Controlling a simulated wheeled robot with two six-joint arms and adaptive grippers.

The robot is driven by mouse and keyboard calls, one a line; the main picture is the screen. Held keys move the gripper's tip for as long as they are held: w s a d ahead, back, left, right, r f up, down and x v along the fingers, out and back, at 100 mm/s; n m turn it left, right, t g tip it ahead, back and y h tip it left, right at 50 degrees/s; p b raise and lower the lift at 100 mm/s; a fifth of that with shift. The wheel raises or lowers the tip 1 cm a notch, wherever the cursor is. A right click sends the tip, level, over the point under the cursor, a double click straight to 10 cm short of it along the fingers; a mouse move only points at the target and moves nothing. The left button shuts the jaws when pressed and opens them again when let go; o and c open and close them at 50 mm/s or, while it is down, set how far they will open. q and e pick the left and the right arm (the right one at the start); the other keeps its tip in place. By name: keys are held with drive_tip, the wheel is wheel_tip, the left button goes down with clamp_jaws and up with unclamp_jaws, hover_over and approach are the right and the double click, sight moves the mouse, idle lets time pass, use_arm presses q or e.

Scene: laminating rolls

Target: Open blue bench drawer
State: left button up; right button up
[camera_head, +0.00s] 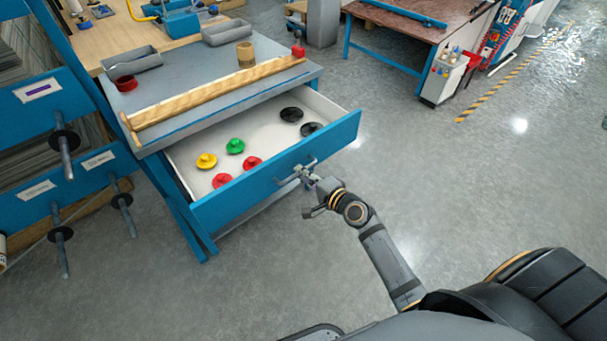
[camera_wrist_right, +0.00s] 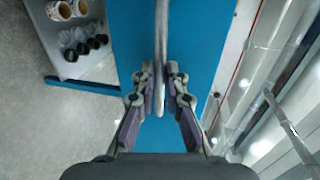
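The blue bench drawer (camera_head: 235,201) is pulled out from under the grey bench top in the head view, with its white inside showing. Its blue front also fills the middle of the right wrist view (camera_wrist_right: 205,35). My right gripper (camera_head: 303,174) is at the drawer front, by the handle. In the right wrist view the grey handle bar (camera_wrist_right: 161,45) lies between the two fingers of the gripper (camera_wrist_right: 161,75). Gaps show on both sides of the bar, so the fingers look open around it. My left gripper is not in view.
Yellow (camera_head: 206,160), green (camera_head: 235,146), red and black knobbed discs lie in the drawer. A wooden bar (camera_head: 215,93) and grey trays stand on the bench top (camera_head: 175,78). A blue rack (camera_head: 45,90) with rods stands left. Floor is clear right of the drawer.

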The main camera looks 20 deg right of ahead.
drive_tip(key=o, duration=0.4)
drive_tip(key=shift+c, duration=0.2)
drive_tip(key=v, duration=1.2)
